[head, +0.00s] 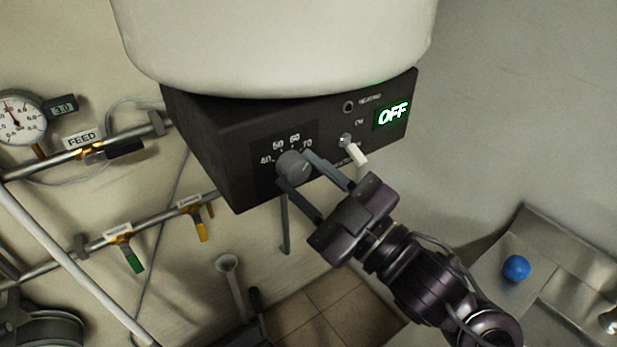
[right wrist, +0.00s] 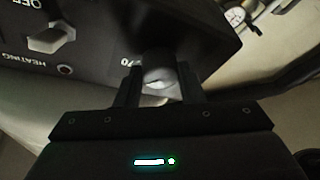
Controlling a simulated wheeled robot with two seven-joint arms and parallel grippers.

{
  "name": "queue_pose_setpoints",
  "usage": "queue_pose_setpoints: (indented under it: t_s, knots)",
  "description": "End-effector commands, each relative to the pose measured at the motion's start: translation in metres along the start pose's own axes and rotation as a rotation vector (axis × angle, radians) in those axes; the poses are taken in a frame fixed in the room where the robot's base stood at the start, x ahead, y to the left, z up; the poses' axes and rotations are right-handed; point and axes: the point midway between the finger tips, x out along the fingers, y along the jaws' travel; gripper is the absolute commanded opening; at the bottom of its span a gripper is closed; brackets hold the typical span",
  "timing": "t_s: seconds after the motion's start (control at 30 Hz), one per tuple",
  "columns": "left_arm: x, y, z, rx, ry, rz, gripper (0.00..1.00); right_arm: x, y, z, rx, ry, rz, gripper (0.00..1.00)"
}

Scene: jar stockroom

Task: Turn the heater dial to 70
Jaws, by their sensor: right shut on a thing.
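The heater is a black box (head: 222,165) under a large white tank, with a grey round dial (head: 292,165) on its front. Marks 40, 50, 60 and 70 run around the dial. My right gripper (head: 302,170) is shut on the dial, one finger on each side. The right wrist view also shows the dial (right wrist: 160,75) between the fingers, near the 70 mark. The dial's pointer cannot be made out clearly. My left gripper is in neither view.
A white-handled switch (head: 356,153) sits just right of the dial, close to my right finger. The white tank (head: 275,45) is above. Pipes with a FEED label (head: 82,139) and a gauge (head: 20,118) are at left. A blue ball (head: 516,268) lies at lower right.

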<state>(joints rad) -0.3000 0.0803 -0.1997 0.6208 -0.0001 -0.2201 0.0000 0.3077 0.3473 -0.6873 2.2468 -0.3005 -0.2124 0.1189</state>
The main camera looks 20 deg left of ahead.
Motion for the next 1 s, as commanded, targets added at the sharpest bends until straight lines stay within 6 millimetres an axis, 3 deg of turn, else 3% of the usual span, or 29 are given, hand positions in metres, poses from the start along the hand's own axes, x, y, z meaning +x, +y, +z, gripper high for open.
queue_pose_setpoints:
  t_s: [0.4, 1.0]
  knots:
    - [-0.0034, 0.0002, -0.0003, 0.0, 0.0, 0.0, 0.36, 0.0002, -0.0034, 0.0011, 0.268, 0.007, 0.092, 0.12]
    - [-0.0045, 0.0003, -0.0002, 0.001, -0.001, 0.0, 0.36, 0.0002, -0.0041, 0.0013, 0.349, 0.011, 0.121, 0.12]
